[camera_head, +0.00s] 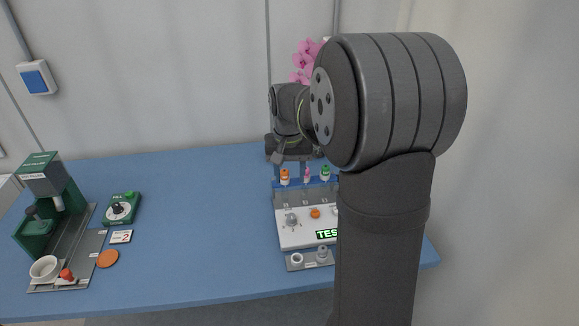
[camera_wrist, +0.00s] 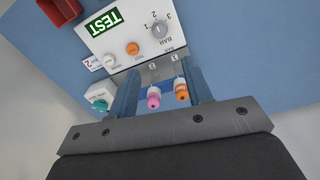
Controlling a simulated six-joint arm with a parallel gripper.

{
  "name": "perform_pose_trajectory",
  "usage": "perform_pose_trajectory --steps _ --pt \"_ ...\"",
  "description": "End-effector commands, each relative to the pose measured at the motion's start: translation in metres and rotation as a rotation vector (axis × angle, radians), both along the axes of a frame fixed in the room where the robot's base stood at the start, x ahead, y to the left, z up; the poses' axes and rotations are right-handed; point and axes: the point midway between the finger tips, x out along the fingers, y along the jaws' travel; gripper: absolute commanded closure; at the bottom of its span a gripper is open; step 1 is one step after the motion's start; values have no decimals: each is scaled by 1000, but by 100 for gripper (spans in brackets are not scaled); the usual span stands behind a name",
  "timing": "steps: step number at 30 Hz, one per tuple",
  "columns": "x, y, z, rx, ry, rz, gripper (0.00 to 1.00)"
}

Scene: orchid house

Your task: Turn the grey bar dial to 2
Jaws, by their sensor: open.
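The grey bar dial (camera_head: 291,219) sits at the left of a white panel (camera_head: 300,238). In the wrist view the grey bar dial (camera_wrist: 160,29) shows upside down, with marks 1, 2 and 3 around it and BAR printed beside it. I cannot tell which mark it points to. My gripper (camera_head: 292,162) is over the back of the panel; its fingers also show in the wrist view (camera_wrist: 162,68). My arm hides the panel's right part in the head view.
Orange (camera_head: 284,174), pink (camera_head: 307,174) and green-topped (camera_head: 325,171) fittings stand behind the panel, close to my fingers. An orange button (camera_wrist: 133,48) and a TEST display (camera_wrist: 104,22) are near the dial. A red box (camera_wrist: 62,8) lies beyond. The table's middle is clear.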

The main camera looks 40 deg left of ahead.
Motion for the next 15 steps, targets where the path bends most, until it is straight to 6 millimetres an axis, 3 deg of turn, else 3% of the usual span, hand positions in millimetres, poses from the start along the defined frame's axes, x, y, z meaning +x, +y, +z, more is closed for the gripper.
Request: perform_pose_trajectory --steps 6,15 --pt "0 1 21 1 -1 0 54" --pt "0 1 22 0 0 0 54"
